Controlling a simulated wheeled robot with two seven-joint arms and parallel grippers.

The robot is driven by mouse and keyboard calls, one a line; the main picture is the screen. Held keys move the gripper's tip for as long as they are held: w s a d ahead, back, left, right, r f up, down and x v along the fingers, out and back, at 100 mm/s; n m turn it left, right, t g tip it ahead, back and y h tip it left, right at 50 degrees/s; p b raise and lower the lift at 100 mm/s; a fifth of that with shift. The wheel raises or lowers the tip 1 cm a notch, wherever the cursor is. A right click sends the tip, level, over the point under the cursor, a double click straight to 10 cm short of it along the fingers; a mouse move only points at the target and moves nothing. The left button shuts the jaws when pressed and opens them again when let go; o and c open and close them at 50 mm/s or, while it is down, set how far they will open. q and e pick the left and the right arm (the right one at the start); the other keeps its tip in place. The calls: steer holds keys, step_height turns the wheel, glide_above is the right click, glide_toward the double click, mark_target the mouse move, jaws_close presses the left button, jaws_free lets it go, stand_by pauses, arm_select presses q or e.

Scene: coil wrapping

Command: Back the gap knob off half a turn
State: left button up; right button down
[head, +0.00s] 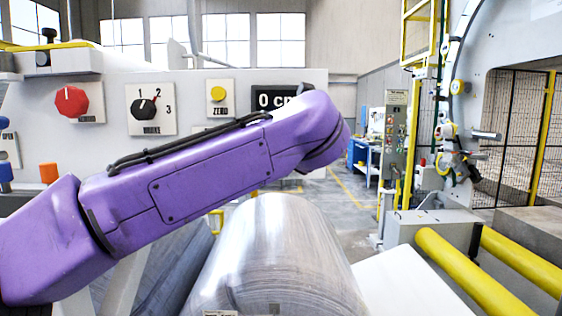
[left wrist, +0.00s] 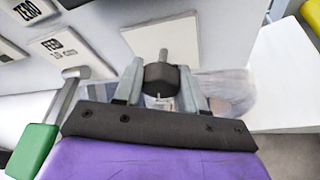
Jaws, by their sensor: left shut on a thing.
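A dark knob (left wrist: 161,78) with a grey stem or pointer sits on a pale plate in the left wrist view; no label on it is readable, so I take it as the gap knob. My left gripper (left wrist: 160,88) has a grey finger on each side of it and is shut on it. In the head view my purple left arm crosses the panel, and the knob and the left gripper are hidden behind it. My right gripper is in neither view.
A green-handled lever (left wrist: 38,145) stands left of my left gripper. The panel carries a red knob (head: 71,101), a black selector (head: 144,107), a yellow ZERO button (head: 218,94) and a partly covered display (head: 272,101). A large metal coil (head: 275,260) lies below my arm.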

arm_select(q)
steer(key=shift+n+h+b, duration=0.65)
steer(key=shift+n+h, duration=0.15)
steer(key=shift+n, duration=0.3)
steer(key=o, duration=0.8)
steer(key=shift+o, duration=1.2)
steer(key=shift+w+f, duration=0.1)
steer(key=shift+w, duration=0.05)
steer(key=shift+s+b, duration=0.3)
steer(key=shift+s, duration=0.15)
steer(key=a+b+v, duration=0.1)
steer(key=b+v, duration=0.1)
steer(key=v, duration=0.7)
steer(key=shift+s+d+r, duration=0.2)
steer(key=shift+d+r, duration=0.2)
steer(key=shift+d, duration=0.05)
